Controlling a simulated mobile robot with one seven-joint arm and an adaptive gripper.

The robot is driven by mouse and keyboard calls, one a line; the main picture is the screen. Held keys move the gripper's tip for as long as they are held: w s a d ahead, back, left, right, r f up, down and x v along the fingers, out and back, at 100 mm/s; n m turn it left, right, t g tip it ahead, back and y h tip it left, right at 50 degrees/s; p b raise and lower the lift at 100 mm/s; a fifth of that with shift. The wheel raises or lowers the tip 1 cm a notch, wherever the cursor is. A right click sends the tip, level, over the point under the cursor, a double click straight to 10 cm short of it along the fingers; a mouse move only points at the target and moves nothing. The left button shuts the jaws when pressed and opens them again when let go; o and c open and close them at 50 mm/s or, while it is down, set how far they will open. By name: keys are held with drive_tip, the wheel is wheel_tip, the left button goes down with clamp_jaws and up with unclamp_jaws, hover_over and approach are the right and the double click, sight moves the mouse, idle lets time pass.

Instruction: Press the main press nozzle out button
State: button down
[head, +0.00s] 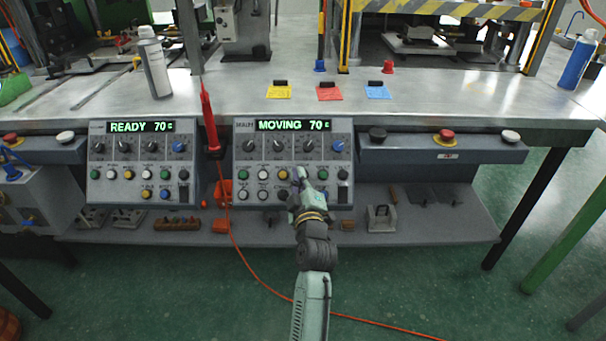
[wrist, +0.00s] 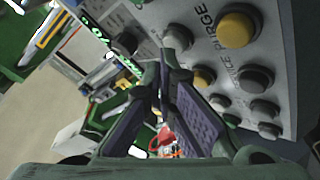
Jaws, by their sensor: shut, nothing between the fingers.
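The right-hand control panel (head: 291,140) hangs under the table's front edge; its display (head: 293,126) reads MOVING 70. Below are a row of knobs and rows of coloured buttons. My gripper (head: 301,176) is shut and empty, its tips in front of the button rows, hiding some buttons. In the wrist view, the fingers (wrist: 162,72) converge near a grey button (wrist: 177,38); I cannot tell whether they touch it. A large yellow button (wrist: 236,29) stands to the right, near lettering that includes PURGE. The nozzle out label is not readable.
A second panel (head: 143,160) to the left reads READY 70. A red tool (head: 209,118) hangs between the panels on an orange cable. A shelf (head: 440,224) with metal parts lies below. A spray can (head: 153,62) stands on the tabletop.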

drive_tip(key=shift+s+r, duration=0.25)
drive_tip(key=shift+s, duration=0.1)
drive_tip(key=shift+s+r+p, duration=1.4)
drive_tip(key=shift+s+r, duration=0.25)
drive_tip(key=shift+s, duration=0.25)
